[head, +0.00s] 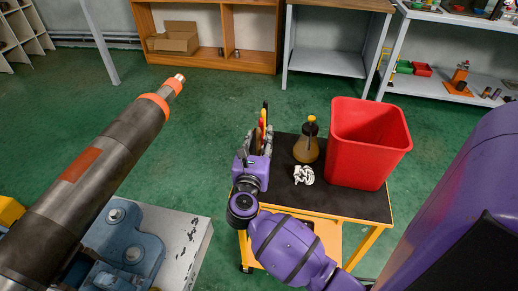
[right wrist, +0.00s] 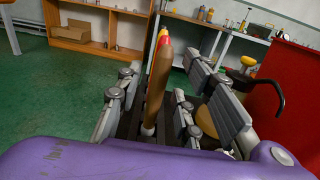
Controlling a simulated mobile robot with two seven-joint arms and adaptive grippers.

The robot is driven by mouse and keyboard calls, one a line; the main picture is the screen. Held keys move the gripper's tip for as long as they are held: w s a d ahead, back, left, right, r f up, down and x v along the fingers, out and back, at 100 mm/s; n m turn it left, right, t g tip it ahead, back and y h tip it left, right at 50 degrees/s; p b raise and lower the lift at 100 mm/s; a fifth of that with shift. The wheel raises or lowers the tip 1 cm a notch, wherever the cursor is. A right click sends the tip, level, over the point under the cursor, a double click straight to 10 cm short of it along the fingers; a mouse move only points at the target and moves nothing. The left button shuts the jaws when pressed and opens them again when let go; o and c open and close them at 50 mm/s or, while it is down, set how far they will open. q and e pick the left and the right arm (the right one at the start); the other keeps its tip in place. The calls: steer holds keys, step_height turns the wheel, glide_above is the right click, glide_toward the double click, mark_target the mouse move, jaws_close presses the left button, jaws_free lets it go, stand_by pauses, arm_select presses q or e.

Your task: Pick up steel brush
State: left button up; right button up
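What looks like the steel brush (right wrist: 158,80) stands upright in the right wrist view, with a brown wooden body and a red and yellow top. It lies between the two fingers of my right gripper (right wrist: 163,100), with gaps showing on both sides, so the gripper is open around it. In the head view my right gripper (head: 258,138) is at the left edge of the cart, and the brush's coloured top (head: 263,121) shows between its fingers. My left gripper is out of view.
The cart (head: 337,205) has a dark top. It carries a red bin (head: 368,145), a brown bottle with a yellow cap (head: 307,148) and a small white item (head: 304,175). A long grey pipe (head: 95,170) in a blue vise (head: 130,240) occupies the left.

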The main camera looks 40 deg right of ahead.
steer(key=shift+w+d, duration=0.15)
steer(key=shift+w, duration=0.1)
jaws_close()
steer(key=shift+r, duration=0.15)
